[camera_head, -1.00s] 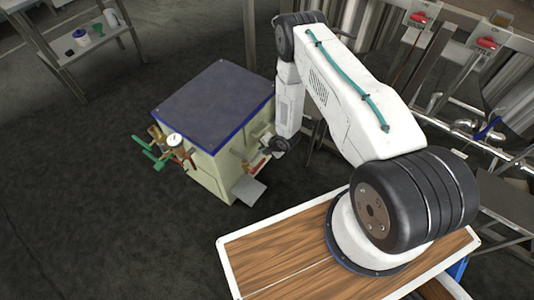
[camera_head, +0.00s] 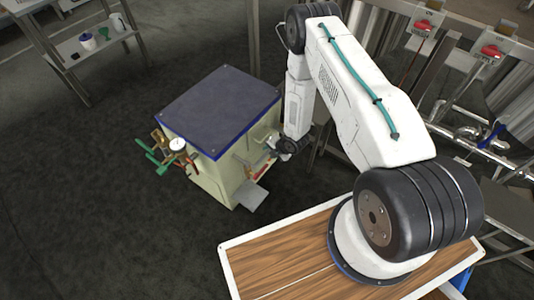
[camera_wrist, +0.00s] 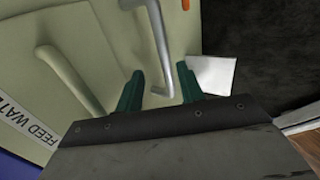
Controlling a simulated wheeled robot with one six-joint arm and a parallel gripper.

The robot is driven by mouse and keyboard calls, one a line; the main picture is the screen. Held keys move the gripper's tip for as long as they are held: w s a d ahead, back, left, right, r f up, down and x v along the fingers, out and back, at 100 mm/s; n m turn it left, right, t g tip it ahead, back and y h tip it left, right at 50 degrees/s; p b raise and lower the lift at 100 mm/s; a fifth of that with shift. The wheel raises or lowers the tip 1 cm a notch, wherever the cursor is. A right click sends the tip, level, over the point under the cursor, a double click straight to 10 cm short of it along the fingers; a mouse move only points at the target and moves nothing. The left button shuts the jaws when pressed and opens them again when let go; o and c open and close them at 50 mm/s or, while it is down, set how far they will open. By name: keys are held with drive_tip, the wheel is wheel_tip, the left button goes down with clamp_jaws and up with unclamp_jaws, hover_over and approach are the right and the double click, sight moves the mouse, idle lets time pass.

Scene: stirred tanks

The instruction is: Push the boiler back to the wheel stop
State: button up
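The boiler (camera_head: 220,110) is a cream box with a dark blue top, standing upright on the dark floor in the head view. A round gauge and green-handled valves (camera_head: 165,155) are on its left side. My gripper (camera_wrist: 162,92) is at its right-hand face, mostly hidden by my wrist in the head view. In the wrist view its two green fingers are apart, with a grey bar handle (camera_wrist: 160,45) of the boiler running between them. I see a gap beside the bar. A wheel stop cannot be made out.
A pale plate (camera_head: 249,195) juts from the boiler's base. A metal shelf (camera_head: 88,45) stands at upper left. Tanks, pipes and red-handled switches (camera_head: 492,52) line the right. Open floor lies left of and in front of the boiler.

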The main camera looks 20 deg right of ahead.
drive_tip(key=shift+v, duration=1.65)
